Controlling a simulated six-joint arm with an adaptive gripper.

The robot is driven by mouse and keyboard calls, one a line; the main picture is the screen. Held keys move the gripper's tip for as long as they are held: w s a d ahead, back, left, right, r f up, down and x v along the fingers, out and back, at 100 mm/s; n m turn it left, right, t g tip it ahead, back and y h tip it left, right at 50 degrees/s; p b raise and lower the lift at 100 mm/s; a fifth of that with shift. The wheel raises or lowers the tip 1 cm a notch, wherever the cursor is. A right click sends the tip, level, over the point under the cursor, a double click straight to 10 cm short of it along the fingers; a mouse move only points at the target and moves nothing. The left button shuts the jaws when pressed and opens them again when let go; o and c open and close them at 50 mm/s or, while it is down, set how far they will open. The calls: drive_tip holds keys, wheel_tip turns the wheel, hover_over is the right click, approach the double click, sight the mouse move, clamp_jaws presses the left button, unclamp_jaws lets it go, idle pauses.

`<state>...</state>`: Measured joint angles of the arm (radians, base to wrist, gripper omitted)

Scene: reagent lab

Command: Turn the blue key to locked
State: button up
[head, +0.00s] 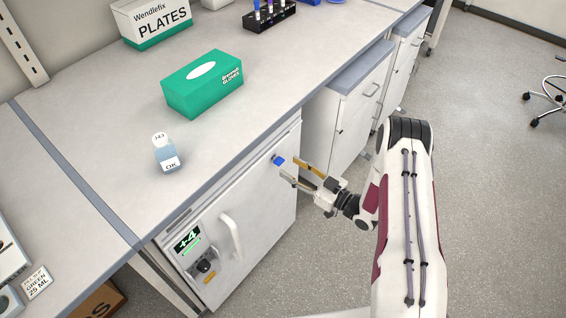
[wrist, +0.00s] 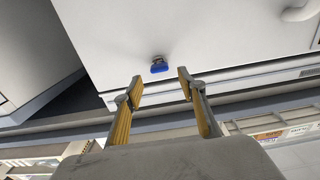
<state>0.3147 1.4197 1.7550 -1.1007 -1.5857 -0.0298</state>
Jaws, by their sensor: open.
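The blue key (head: 278,160) sits in a lock near the top right of the white fridge door (head: 252,212) under the bench. In the wrist view the blue key (wrist: 159,68) is ahead of the fingertips, about midway between them. My gripper (head: 289,171) is open and empty, close in front of the key; its fingers are apart in the wrist view (wrist: 160,83). It does not appear to touch the key. I cannot read any lock markings.
The fridge has a white handle (head: 231,237) and a display (head: 187,240) to the left. The bench top (head: 110,110) overhangs above the door. A white cabinet (head: 345,120) stands to the right. Grey floor (head: 470,170) is open beyond my arm.

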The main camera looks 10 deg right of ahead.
sight(282, 163)
drive_tip(key=shift+x, duration=2.25)
drive_tip(key=c, duration=1.1)
